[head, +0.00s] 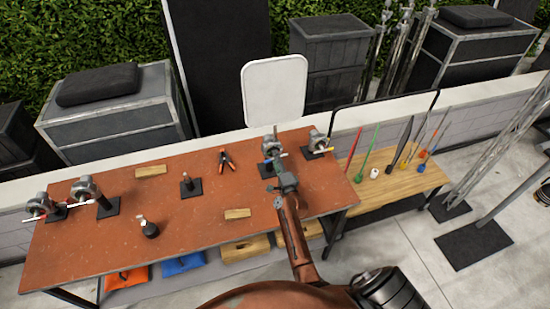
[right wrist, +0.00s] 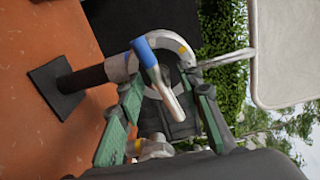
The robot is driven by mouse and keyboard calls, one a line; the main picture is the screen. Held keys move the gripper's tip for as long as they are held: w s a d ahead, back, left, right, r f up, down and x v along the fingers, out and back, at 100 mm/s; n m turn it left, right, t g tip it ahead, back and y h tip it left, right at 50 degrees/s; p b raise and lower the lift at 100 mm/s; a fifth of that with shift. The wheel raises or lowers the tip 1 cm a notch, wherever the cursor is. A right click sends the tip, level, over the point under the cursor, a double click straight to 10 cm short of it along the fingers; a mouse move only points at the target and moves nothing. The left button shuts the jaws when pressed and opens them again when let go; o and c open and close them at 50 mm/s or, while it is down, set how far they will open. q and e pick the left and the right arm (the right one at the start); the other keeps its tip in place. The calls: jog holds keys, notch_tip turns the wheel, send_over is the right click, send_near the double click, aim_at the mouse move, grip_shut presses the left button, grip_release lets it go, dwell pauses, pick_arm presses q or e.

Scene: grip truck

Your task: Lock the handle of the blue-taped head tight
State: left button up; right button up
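The blue-taped head (head: 270,150) stands on a black post at the far right part of the red-brown table. In the right wrist view the grey round head (right wrist: 178,45) fills the upper middle, and its handle (right wrist: 157,76) has a blue-taped end and a pale metal tip. My right gripper (head: 284,178) is just in front of this head. In the right wrist view its two green-grey fingers (right wrist: 165,92) are spread, one on each side of the handle, with visible gaps. Whether a finger touches the head is unclear. My left gripper is not in view.
A white panel (head: 274,92) rises behind the head. Another clamp head (head: 318,141) stands close at its right.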

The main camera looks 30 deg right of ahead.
jog(key=v, duration=0.6)
jog(key=shift+a, duration=0.1)
dwell(0.3)
